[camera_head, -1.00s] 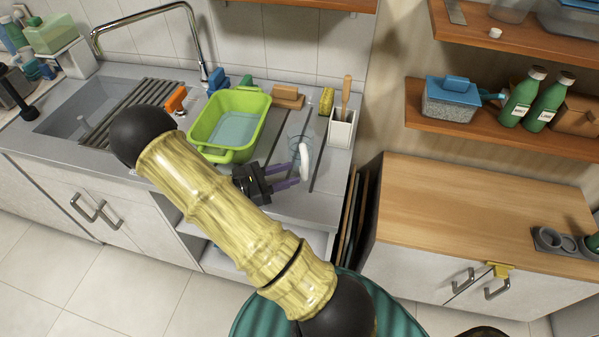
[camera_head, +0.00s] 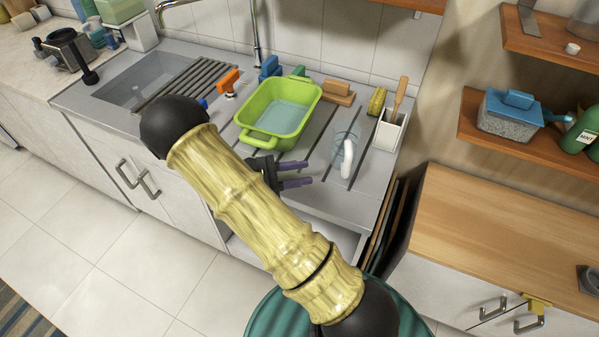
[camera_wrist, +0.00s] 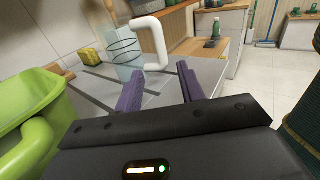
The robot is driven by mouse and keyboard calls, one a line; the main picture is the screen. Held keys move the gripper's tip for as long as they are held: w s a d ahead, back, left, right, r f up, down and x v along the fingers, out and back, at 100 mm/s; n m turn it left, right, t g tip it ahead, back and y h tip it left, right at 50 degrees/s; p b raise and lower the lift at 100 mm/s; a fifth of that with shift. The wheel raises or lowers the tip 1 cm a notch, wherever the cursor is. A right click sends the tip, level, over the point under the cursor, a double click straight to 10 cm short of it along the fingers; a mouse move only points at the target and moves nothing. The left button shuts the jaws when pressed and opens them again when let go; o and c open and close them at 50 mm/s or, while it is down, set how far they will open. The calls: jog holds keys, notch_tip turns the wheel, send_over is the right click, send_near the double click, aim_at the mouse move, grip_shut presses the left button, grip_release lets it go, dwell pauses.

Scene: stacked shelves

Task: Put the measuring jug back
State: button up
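The measuring jug is clear with a white handle (camera_head: 347,158) and stands upright on the grey counter beside the sink, right of the green basin. In the wrist view the jug (camera_wrist: 122,48) stands beyond my fingers, with its handle towards the right and towards me. My gripper (camera_head: 304,173) has two purple fingers and is to the left of the jug in the head view, with a visible gap between them. In the wrist view my gripper (camera_wrist: 160,84) is open, with nothing between its fingers. My arm hides part of the counter front.
A green basin (camera_head: 262,135) stands left of the jug. A white utensil holder (camera_head: 390,131), a yellow sponge (camera_head: 377,101) and a wooden block (camera_head: 338,92) are behind it. Wooden shelves (camera_head: 470,126) hang at the right above a wooden cabinet top (camera_head: 480,215).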

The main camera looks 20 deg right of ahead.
jog(key=shift+s+d+m+g+y, duration=0.15)
jog(key=shift+s+m+g+y, duration=0.15)
jog(key=shift+s+m+y, duration=0.15)
jog(key=s+m+y, duration=0.1)
jog(key=s+y, duration=0.1)
jog(key=s+m+g+y, duration=0.1)
jog(key=s+m+y, duration=0.1)
jog(key=y, duration=0.1)
jog(key=shift+s+f, duration=0.1)
jog(key=shift+s, duration=0.15)
jog(key=s+a+r+m+t+y, duration=0.3)
jog(key=a+r+m+t+y, duration=0.3)
jog(key=m+y, duration=0.5)
jog(key=shift+a+r+t, duration=0.3)
jog(key=shift+a+t, duration=0.4)
jog(key=shift+t, duration=0.6)
jog(key=shift+m+y, duration=0.25)
jog(key=shift+w+p+v, duration=0.25)
jog(key=shift+p+v, duration=0.8)
